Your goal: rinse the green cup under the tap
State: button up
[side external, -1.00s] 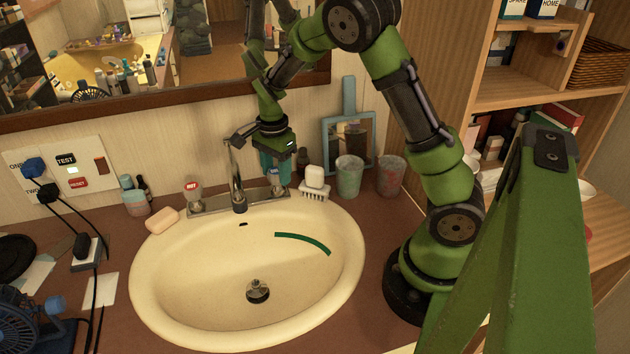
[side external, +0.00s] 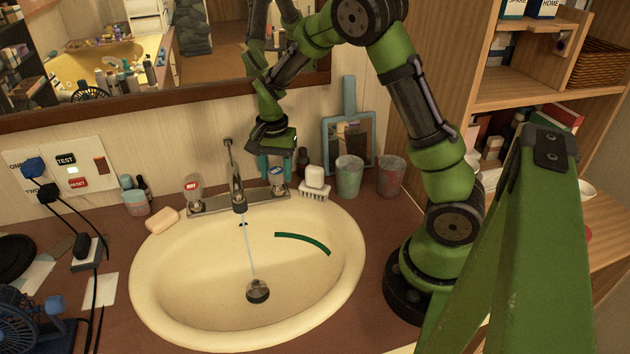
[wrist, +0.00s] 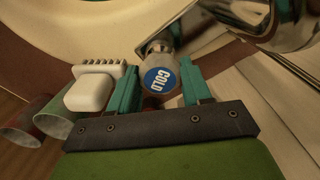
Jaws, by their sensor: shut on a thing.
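The tap (side external: 236,180) stands at the back of the sink (side external: 150,285), and a thin stream of water runs from it to the drain. My gripper (side external: 276,170) is at the cold knob (side external: 279,182), right of the tap. In the wrist view its teal fingers are shut on the sides of the knob, whose blue COLD cap (wrist: 160,80) faces the camera. The green cup (side external: 348,178) stands on the counter right of the sink, apart from my gripper. It also shows at the left of the wrist view (wrist: 58,117).
A reddish cup (side external: 390,178) stands right of the green cup. A white brush (side external: 315,182) sits between knob and cups. The hot knob (side external: 194,190) and soap (side external: 162,220) are at left. A green strip (side external: 302,242) lies in the basin.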

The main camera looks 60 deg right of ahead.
jog(key=shift+r+n, duration=0.1)
jog(key=shift+n, duration=0.2)
jog(key=o, duration=1.1)
jog(key=shift+c, duration=0.2)
notch_tip(320, 180, up, 17)
